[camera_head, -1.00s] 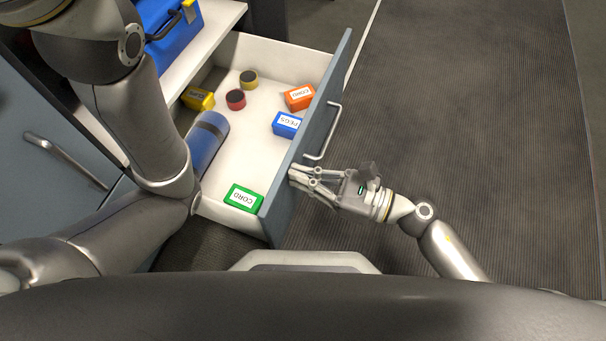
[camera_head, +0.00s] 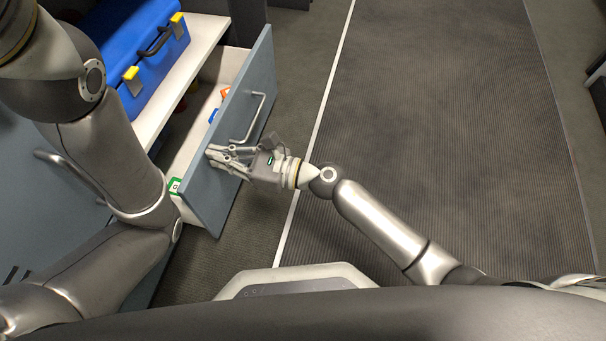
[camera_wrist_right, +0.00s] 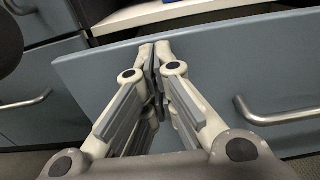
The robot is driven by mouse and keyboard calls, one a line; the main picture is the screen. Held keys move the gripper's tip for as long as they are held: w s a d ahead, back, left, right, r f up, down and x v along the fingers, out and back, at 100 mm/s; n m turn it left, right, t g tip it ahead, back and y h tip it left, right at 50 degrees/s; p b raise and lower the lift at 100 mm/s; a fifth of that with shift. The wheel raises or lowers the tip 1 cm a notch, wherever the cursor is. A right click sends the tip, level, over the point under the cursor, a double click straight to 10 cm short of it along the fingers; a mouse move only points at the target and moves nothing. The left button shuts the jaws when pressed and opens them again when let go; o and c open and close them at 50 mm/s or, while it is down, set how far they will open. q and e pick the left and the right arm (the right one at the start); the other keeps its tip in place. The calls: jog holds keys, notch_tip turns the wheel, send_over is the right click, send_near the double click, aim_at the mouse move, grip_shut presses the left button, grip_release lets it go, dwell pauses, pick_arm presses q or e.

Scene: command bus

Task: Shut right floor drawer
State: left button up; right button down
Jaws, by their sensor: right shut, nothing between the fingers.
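The right floor drawer (camera_head: 228,152) has a blue-grey front with a metal bar handle (camera_head: 252,118). It stands partly open, with a strip of its white inside showing behind the front. My right gripper (camera_head: 212,152) is shut and empty, with its fingertips at the near part of the drawer front, left of and below the handle. In the right wrist view, the shut fingers (camera_wrist_right: 154,52) reach the top edge of the drawer front (camera_wrist_right: 215,65); the handle is to their right. My left arm comes in at the left, but its gripper is out of view.
A blue toolbox (camera_head: 140,50) with yellow latches sits on the white shelf (camera_head: 190,70) above the drawer. A green box (camera_head: 174,186) and parts of other boxes show inside the drawer. Another cabinet handle (camera_head: 62,168) is at the left. The dark ribbed floor (camera_head: 430,120) is clear at the right.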

jog(key=b+x, duration=0.1)
jog(key=x, duration=0.9)
jog(key=shift+w+a+b, duration=0.3)
jog(key=shift+b, duration=0.05)
jog(key=shift+r, duration=0.2)
